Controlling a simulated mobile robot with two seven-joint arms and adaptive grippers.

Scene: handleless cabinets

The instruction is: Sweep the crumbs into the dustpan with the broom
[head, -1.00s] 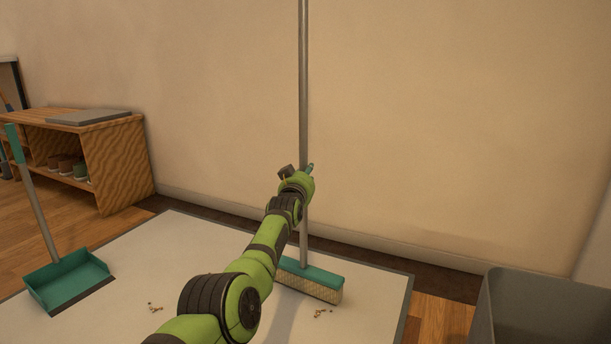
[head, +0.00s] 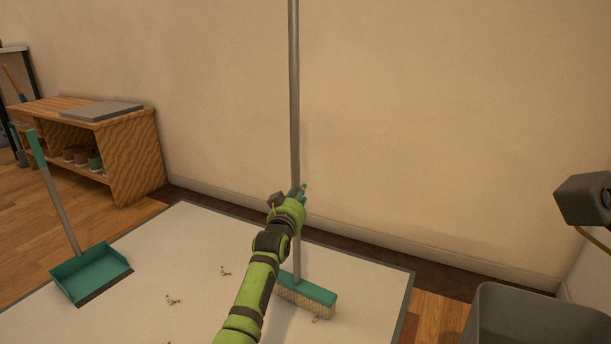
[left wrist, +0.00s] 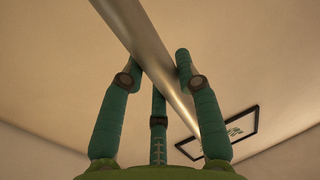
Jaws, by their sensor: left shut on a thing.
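The broom (head: 294,110) stands almost upright, with a grey handle and a teal head (head: 305,290) with tan bristles down on the pale mat. My left gripper (head: 297,194) is shut on the lower handle; the left wrist view shows its teal fingers (left wrist: 158,85) around the handle (left wrist: 150,50). One crumb pile (head: 317,319) lies at the front edge of the bristles; I cannot tell if they touch. Two more piles (head: 174,300) (head: 225,271) lie to the left. The teal dustpan (head: 92,272) sits at the mat's left, its handle upright, its lip facing right. My right gripper is out of view.
The mat (head: 150,262) is clear between the crumbs and the dustpan. A wall (head: 430,120) rises close behind the broom. A grey bin (head: 520,315) stands at the lower right. A wooden shoe bench (head: 130,155) stands at the back left.

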